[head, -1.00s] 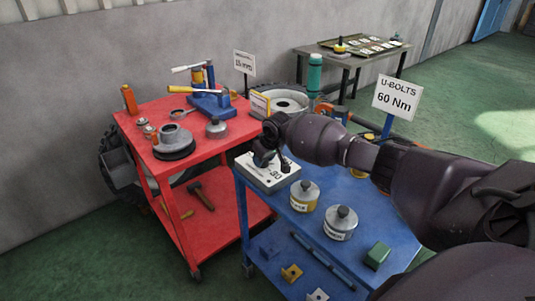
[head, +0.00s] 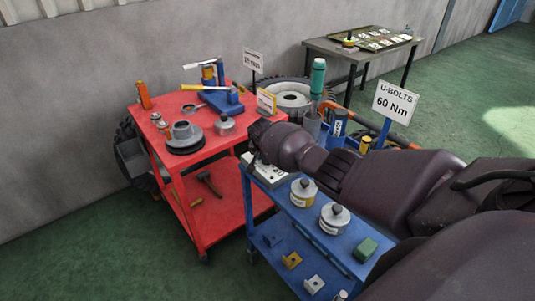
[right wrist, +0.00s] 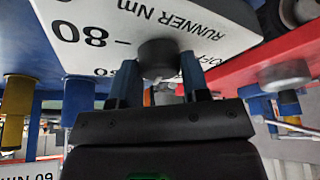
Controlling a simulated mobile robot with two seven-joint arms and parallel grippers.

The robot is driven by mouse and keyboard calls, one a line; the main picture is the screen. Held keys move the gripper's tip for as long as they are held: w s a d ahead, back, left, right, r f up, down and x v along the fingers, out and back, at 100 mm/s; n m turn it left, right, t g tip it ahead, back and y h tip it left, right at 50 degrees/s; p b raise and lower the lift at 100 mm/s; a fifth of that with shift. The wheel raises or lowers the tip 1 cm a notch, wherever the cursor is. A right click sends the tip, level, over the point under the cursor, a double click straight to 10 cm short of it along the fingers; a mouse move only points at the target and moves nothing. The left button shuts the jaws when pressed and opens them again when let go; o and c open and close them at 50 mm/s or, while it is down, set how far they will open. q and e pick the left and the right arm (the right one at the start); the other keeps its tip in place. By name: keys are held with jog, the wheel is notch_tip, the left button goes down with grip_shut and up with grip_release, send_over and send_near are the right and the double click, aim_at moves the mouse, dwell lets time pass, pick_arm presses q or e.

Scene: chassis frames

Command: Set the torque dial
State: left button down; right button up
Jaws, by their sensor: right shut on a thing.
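The torque dial is a dark round knob (right wrist: 157,54) on a white box lettered "RUNNER Nm" (right wrist: 100,25), with marks "80" and "OFF" near the knob. The box (head: 265,175) stands at the left end of the blue cart in the head view, partly covered by my right arm. My right gripper (right wrist: 159,78) is shut on the knob, with one blue finger on each side. The knob's pointer is hidden, so I cannot tell its setting. A sign (head: 396,102) reads "U-BOLTS 60 Nm". My left gripper is out of view.
A red cart (head: 212,155) with tools and metal parts is to the left. A grey table (head: 340,46) stands behind.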

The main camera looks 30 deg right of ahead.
jog(key=shift+m+g, duration=0.4)
jog(key=shift+m, duration=0.5)
jog(key=m+g+b, duration=0.1)
jog(key=m, duration=0.1)
jog(key=shift+w+f+m+h, duration=0.1)
jog(key=shift+f+m+h, duration=0.05)
jog(key=shift+m+h, duration=0.2)
jog(key=m+g+b, duration=0.1)
jog(key=m, duration=0.2)
jog(key=shift+b, duration=0.3)
jog(key=shift+m, duration=0.35)
jog(key=o, duration=0.9)
jog(key=shift+r, duration=0.2)
